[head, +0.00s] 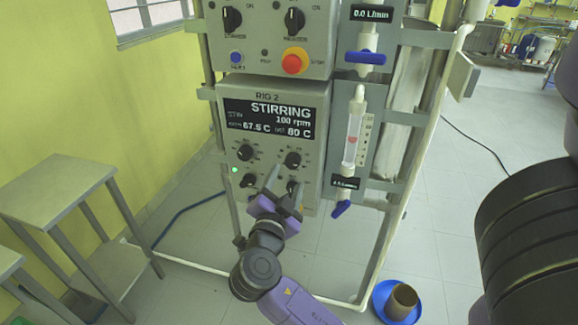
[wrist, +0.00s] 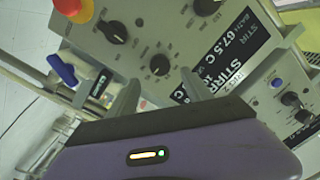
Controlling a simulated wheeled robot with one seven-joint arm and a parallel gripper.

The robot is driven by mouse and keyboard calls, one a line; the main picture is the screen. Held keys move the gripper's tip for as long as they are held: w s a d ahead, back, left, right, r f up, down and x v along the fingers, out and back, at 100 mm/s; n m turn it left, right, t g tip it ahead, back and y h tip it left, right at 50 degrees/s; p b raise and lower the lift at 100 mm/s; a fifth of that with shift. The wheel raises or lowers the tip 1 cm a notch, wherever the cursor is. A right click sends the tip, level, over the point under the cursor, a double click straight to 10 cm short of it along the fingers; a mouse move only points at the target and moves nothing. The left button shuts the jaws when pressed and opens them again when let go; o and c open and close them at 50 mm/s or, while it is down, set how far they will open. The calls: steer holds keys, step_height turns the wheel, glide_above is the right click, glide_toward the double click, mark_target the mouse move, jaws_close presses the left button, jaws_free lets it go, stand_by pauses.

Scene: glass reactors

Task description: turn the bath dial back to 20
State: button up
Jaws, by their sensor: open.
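The rig 2 control panel (head: 318,95) has a display (head: 268,118) reading stirring 100 rpm, bath 67.5 C and set 80 C. Below it are black dials: upper left (head: 246,153), upper right (head: 293,160), lower left (head: 247,181) and lower right (head: 292,186). Their labels are too small to read, so I cannot tell which is the bath dial. My gripper (head: 285,184) is open in front of the lower right dial, partly covering it. In the wrist view a dial (wrist: 160,65) shows between and beyond my open fingers (wrist: 157,85); contact is not visible.
Above is another panel with a red stop button (head: 295,61). To the right are a flow tube (head: 354,130) and blue valve handles (head: 341,208). A metal stool (head: 55,188) stands left. A blue dish (head: 381,296) with a brown pot (head: 402,300) is on the floor.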

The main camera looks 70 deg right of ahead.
mark_target(292, 164)
steer(key=d, duration=0.1)
steer(key=d+p, duration=0.1)
steer(key=d, duration=0.3)
steer(key=shift+w+r+p, duration=0.15)
steer(key=shift+w+p, duration=0.15)
steer(key=shift+w, duration=0.05)
steer(key=shift+d, duration=0.65)
jaws_close()
